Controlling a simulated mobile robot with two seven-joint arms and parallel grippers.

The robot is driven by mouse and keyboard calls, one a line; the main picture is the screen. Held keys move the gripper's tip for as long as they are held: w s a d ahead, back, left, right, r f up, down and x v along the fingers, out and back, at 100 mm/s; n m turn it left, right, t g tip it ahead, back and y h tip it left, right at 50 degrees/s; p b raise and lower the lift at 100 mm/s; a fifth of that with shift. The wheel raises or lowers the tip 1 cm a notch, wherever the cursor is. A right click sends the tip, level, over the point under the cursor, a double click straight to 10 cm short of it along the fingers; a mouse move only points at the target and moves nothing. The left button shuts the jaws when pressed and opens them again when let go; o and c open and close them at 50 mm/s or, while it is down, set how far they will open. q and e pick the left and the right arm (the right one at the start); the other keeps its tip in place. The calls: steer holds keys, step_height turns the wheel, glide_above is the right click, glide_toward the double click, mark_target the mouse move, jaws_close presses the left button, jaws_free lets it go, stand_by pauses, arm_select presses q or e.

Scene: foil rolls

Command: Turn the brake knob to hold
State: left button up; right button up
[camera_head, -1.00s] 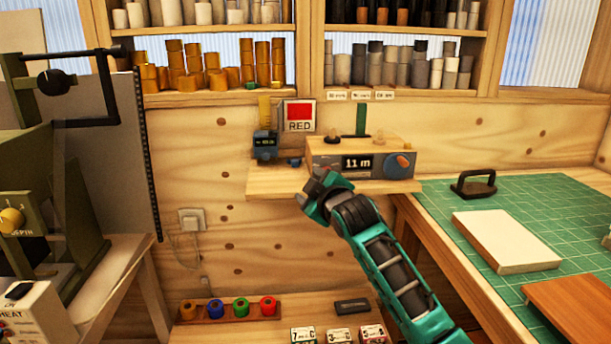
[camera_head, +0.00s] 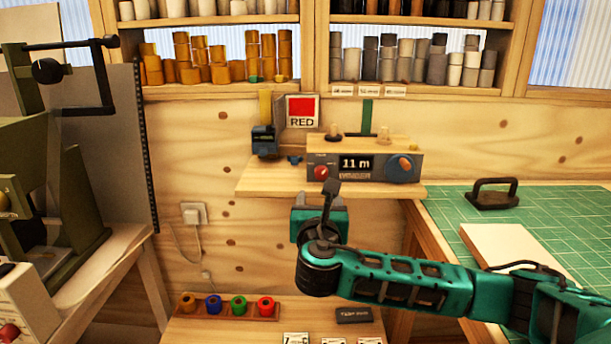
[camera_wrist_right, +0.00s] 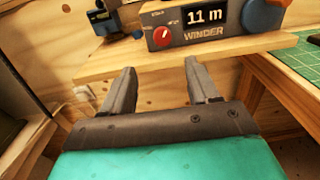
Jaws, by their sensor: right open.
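The winder (camera_head: 352,166) is a grey box with a wooden top on the wall shelf, its display reading "11 m". Its small red knob (camera_head: 321,172) is left of the display, and a larger orange and blue knob (camera_head: 402,166) is at the right end. In the right wrist view, the red knob (camera_wrist_right: 163,40) has a white pointer mark and a label too small to read. My right gripper (camera_head: 331,190) is in front of and below the shelf's front edge. In the wrist view its two fingers (camera_wrist_right: 157,80) are apart with nothing between them. My left gripper is not in view.
The wooden shelf (camera_head: 262,182) juts from the wall, its front edge close to my right gripper. A green cutting mat (camera_head: 447,205) lies at right, and a rack of coloured rolls (camera_head: 225,310) is below.

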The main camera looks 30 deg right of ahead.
mark_target(322, 173)
steer(key=shift+n, duration=0.4)
steer(key=x, duration=1.1)
steer(key=shift+w+d+r, duration=0.1)
steer(key=shift+d+r, duration=0.05)
steer(key=shift+d, duration=0.2)
steer(key=shift+w+d, duration=0.3)
steer(key=shift+w, duration=0.15)
steer(key=c, duration=1)
steer(key=shift+m+p, duration=0.3)
steer(key=shift+m, duration=0.7)
steer(key=shift+c, duration=0.2)
steer(key=m, duration=0.3)
